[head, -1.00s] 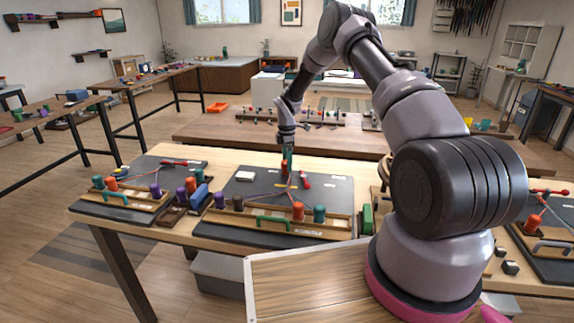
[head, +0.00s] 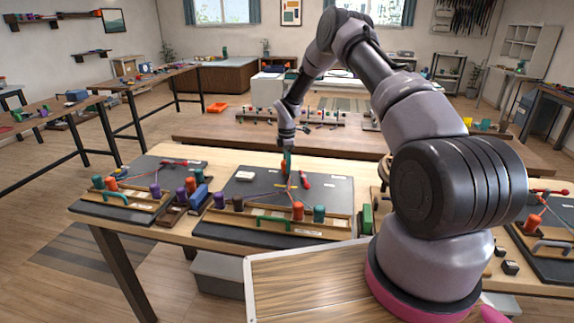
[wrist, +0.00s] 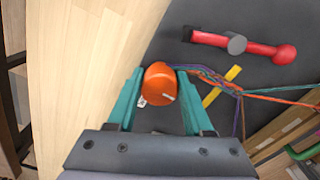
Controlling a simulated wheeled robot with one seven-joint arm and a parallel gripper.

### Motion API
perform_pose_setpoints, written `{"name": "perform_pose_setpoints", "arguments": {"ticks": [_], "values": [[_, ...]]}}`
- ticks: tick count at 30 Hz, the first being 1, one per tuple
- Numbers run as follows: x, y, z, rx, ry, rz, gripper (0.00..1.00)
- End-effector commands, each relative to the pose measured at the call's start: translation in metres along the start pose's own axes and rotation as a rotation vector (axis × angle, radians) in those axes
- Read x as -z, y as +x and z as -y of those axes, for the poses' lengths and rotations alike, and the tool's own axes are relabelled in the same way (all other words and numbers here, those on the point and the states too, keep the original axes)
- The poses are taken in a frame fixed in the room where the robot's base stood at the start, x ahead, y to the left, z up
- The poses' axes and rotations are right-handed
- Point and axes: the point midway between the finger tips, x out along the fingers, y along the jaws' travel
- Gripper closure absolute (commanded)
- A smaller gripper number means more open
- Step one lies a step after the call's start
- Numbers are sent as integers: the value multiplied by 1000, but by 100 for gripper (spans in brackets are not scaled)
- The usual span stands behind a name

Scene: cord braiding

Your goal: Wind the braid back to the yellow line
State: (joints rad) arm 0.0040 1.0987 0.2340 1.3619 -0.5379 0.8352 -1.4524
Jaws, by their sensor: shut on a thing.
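My gripper (head: 286,165) is low over the dark board (head: 330,190) on the wooden table. In the wrist view its two teal fingers (wrist: 160,100) stand on either side of an orange bobbin (wrist: 158,85) and are shut on it. Part of the line is hidden under the cords. A red handle-like piece with a grey knob (wrist: 237,45) lies beyond.
A wooden rack (head: 275,232) along the board's front carries purple, brown, orange and teal bobbins (head: 319,213). Another board (head: 110,208) with bobbins stands farther left. Bare table (wrist: 80,70) shows left of the bobbin.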

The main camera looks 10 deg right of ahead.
Motion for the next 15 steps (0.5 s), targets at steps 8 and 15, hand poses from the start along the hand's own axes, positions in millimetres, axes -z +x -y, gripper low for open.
{"name": "perform_pose_setpoints", "arguments": {"ticks": [8,15], "values": [[0,0,0,-1,172,1,100],[1,0,1,-2,396,1,100]]}}
